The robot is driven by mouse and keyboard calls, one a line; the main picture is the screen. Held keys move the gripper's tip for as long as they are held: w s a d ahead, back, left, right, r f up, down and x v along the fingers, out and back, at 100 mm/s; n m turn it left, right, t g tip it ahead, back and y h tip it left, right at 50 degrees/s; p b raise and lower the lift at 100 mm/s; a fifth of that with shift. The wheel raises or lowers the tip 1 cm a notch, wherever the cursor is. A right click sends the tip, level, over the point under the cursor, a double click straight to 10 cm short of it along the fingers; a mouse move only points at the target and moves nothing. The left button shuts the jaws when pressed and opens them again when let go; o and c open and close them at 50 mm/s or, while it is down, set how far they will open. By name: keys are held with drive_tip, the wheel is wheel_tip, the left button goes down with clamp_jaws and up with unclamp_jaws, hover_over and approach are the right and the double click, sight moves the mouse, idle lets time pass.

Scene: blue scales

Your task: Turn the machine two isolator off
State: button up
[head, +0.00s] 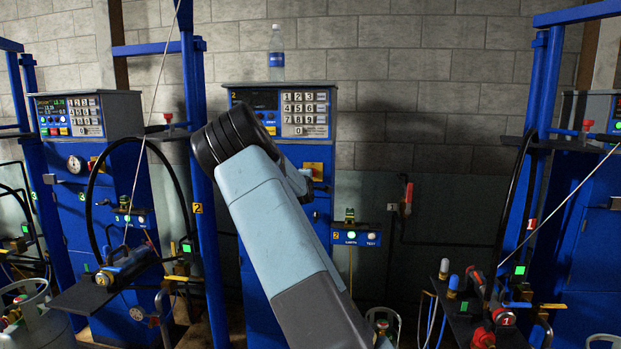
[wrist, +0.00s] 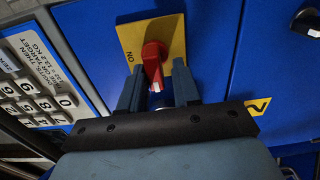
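The machine two isolator is a red rotary handle (wrist: 153,62) on a yellow plate (wrist: 135,38) in the wrist view. The word ON shows on the plate's left side, and the handle's pale tip points down the picture toward my gripper. My gripper (wrist: 155,80) is open, with one finger on each side of the handle's tip. Small gaps seem to remain, and I cannot tell whether either finger touches it. In the head view machine two (head: 257,290) is a blue cabinet marked 2. Its yellow isolator plate (head: 315,167) shows beside my arm, which hides my gripper.
Machine two's keypad (head: 304,112) is above the isolator, with a water bottle (head: 276,52) on top. A control box with a green light (head: 356,235) is at its right. Other blue machines stand left (head: 100,150) and right (head: 585,220). A black knob (wrist: 306,20) is nearby.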

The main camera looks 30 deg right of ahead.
drive_tip(key=shift+o, duration=0.8)
drive_tip(key=shift+d+r, duration=0.1)
drive_tip(key=v, duration=1.3)
drive_tip(key=shift+s+a, duration=0.3)
